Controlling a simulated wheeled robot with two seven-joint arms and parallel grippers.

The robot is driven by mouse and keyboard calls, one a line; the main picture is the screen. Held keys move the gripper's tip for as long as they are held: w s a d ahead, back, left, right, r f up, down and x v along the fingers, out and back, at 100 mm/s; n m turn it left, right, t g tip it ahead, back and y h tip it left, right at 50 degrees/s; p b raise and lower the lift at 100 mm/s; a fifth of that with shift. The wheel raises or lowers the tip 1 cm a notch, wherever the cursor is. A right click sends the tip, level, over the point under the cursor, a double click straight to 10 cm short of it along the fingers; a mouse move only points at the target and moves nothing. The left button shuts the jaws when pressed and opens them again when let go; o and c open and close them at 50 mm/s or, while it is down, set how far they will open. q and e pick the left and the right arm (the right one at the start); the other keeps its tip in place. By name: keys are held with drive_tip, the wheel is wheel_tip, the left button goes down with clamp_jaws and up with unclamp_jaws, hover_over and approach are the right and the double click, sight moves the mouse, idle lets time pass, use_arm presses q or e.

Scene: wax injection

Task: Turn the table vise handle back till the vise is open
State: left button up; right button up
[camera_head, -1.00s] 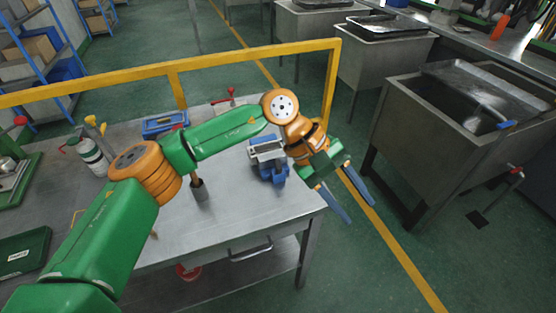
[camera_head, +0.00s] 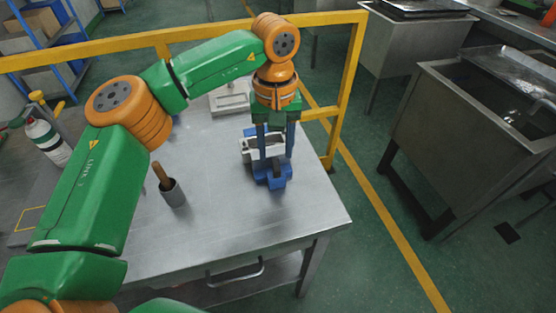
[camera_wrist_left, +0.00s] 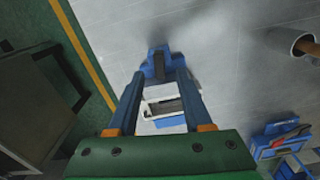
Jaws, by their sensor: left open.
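The table vise has a blue body (camera_head: 277,183) and pale metal jaws (camera_head: 250,151), and stands near the right end of the metal table. My left gripper (camera_head: 277,155) is over it, pointing down, with its two blue fingers apart. In the left wrist view, the vise's pale jaws (camera_wrist_left: 163,106) show between the open fingers (camera_wrist_left: 160,76), and a blue part of the vise (camera_wrist_left: 152,58) shows by the tips. I cannot tell whether the fingers touch the vise. The handle cannot be told apart clearly, nor how far the jaws stand apart. My right gripper is not in view.
A grey cup with a wooden handle (camera_head: 173,194) stands left of the vise. A blue tool box (camera_wrist_left: 268,146) shows in the left wrist view. A yellow rail (camera_head: 330,18) runs behind the table. The front of the tabletop (camera_head: 240,230) is clear.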

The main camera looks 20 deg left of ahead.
sight(276, 164)
use_arm(q)
wheel_tip(276, 164, down, 4)
drive_tip(key=shift+w+f, duration=0.1)
drive_tip(key=shift+c, duration=0.2)
clamp_jaws()
